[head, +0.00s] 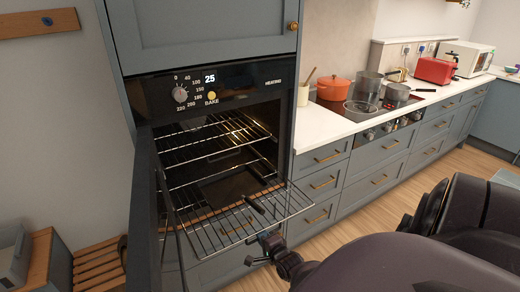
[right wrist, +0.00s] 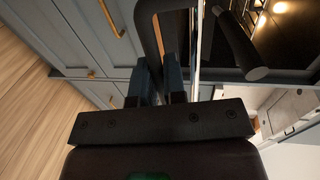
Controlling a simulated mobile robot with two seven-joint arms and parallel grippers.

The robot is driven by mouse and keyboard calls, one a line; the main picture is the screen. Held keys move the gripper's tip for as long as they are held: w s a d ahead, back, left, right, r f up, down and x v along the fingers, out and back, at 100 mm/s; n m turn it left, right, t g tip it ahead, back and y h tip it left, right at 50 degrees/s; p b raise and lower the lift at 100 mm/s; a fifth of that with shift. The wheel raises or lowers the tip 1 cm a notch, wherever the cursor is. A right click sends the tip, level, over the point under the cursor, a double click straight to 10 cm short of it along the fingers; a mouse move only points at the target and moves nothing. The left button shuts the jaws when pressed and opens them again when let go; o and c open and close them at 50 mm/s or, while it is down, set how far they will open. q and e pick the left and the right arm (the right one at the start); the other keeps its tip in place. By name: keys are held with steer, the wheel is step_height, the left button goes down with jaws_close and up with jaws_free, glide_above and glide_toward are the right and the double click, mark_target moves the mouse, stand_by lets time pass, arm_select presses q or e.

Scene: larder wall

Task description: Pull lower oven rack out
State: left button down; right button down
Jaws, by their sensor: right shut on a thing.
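The oven (head: 220,95) is open, with its door (head: 146,215) swung out to the left. The lower oven rack (head: 215,232), a wire grid, sticks far out of the cavity and looks about level. The upper rack (head: 205,149) sits inside. My right gripper (head: 267,236) is at the lower rack's front edge. In the right wrist view its fingers (right wrist: 160,82) are shut around a dark curved bar (right wrist: 149,35), which looks like the rack's handle. A shiny rod runs beside the fingers. A black cylinder (head: 254,205) shows at the rack. My left gripper is out of view.
Drawers (head: 325,182) and a white counter (head: 345,128) stand right of the oven. The counter holds an orange pot (head: 334,88), pans and a red toaster (head: 434,71). A slatted wooden bench (head: 97,266) is at lower left. Wooden floor is clear in front of the drawers.

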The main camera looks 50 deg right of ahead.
steer(key=shift+v, duration=0.8)
steer(key=shift+f, duration=0.15)
steer(key=c, duration=1.5)
jaws_free()
steer(key=v, duration=1)
steer(key=shift+s+p, duration=0.4)
steer(key=shift+a, duration=0.1)
